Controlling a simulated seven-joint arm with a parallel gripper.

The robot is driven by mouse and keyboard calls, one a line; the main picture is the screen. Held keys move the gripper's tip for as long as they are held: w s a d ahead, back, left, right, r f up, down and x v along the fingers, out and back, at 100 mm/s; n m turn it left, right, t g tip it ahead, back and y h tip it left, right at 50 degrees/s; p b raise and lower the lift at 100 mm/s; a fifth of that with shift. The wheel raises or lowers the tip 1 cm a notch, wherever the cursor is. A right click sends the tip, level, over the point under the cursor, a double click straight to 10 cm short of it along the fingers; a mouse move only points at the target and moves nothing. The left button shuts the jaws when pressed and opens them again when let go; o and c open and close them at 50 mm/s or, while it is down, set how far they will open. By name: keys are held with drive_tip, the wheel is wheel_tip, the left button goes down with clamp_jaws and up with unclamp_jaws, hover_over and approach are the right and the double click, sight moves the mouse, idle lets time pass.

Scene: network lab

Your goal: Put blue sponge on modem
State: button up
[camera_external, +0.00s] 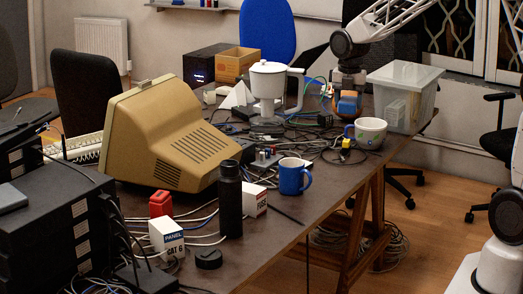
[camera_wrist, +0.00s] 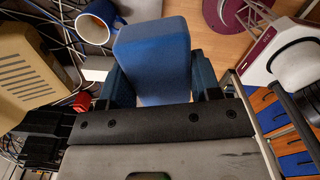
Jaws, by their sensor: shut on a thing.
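The blue sponge (camera_wrist: 152,60) is a thick block between the fingers of my gripper (camera_wrist: 160,85) in the wrist view, with its end reaching out past them. In the external view my gripper (camera_external: 348,112) is above the far right part of the table, between the white jug and the clear bin. A small blue and orange patch shows at its fingers there, too small to make out well. I cannot tell for sure which device is the modem; a flat black box lies among the cables left of the jug.
A white jug (camera_external: 268,85), a white cup (camera_external: 370,132) and a clear bin (camera_external: 402,95) are close to my gripper. A blue mug (camera_external: 295,176), a black bottle (camera_external: 229,200) and a beige monitor (camera_external: 165,135) stand nearer. Loose cables cover the middle of the table.

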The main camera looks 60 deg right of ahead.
drive_tip(key=w+a+n, duration=0.2)
drive_tip(key=w+a, duration=0.1)
drive_tip(key=a, duration=0.7)
drive_tip(key=w+a+n, duration=0.1)
drive_tip(key=w+a, duration=0.2)
drive_tip(key=a, duration=0.7)
drive_tip(key=w+a+n, duration=0.2)
drive_tip(key=w+a, duration=0.2)
drive_tip(key=a, duration=0.7)
drive_tip(key=s+a+n, duration=0.3)
drive_tip(key=a, duration=1.4)
drive_tip(key=s+a+n, duration=0.2)
drive_tip(key=s+a, duration=0.1)
drive_tip(key=a, duration=1.3)
wheel_tip(320, 180, down, 18)
drive_tip(key=shift+s+a, duration=0.2)
drive_tip(key=shift+a, duration=0.2)
drive_tip(key=shift+w+f, duration=0.1)
hover_over(145, 276)
drive_tip(key=shift+f, duration=0.75)
drive_tip(key=shift+f, duration=0.15)
drive_tip(key=shift+f, duration=1.6)
